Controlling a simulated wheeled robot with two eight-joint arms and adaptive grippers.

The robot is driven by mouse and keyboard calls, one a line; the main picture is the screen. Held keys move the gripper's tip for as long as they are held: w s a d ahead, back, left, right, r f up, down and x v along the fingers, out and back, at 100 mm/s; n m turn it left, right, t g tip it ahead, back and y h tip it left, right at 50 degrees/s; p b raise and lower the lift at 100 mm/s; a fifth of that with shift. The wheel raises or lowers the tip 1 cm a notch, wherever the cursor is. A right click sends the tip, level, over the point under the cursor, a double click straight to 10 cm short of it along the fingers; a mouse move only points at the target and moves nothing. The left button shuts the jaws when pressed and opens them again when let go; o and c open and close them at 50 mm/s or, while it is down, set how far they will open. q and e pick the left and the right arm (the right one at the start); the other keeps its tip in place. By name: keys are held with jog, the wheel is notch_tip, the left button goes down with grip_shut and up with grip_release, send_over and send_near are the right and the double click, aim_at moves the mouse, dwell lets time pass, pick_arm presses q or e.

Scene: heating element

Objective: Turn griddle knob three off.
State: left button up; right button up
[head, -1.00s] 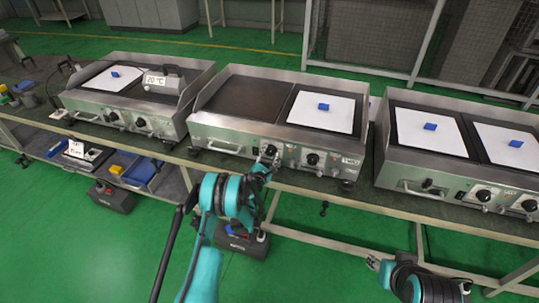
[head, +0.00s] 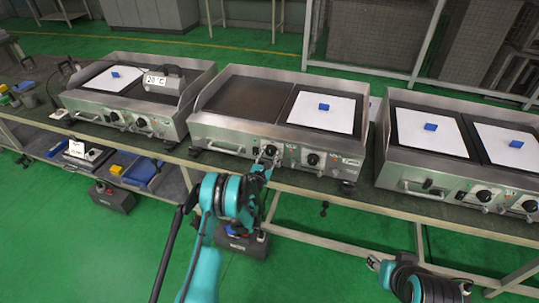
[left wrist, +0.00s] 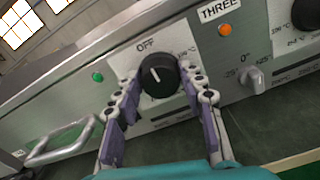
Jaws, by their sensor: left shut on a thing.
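The griddle knob (left wrist: 158,75) is black and round with a white pointer line. The line points up and slightly left, toward the word OFF on the steel panel. A label reading THREE (left wrist: 220,10) sits up and right of it. My left gripper (left wrist: 160,84) is shut on this knob, one finger on each side. In the head view my left gripper (head: 260,168) is at the front of the middle griddle (head: 225,133), at its left knob. My right gripper (head: 373,263) is low at the right, away from the griddles; its fingers are too small to read.
A second knob (head: 311,159) sits right of the held one. A bar handle (left wrist: 62,142) juts out at the left in the wrist view. Other griddles stand on the left (head: 75,97) and right (head: 395,170). The green floor before the bench is mostly clear.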

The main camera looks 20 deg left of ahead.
pick_arm(q)
jog(key=o, duration=1.2)
jog(key=shift+w, duration=0.1)
jog(key=shift+c, duration=0.2)
notch_tip(320, 180, up, 10)
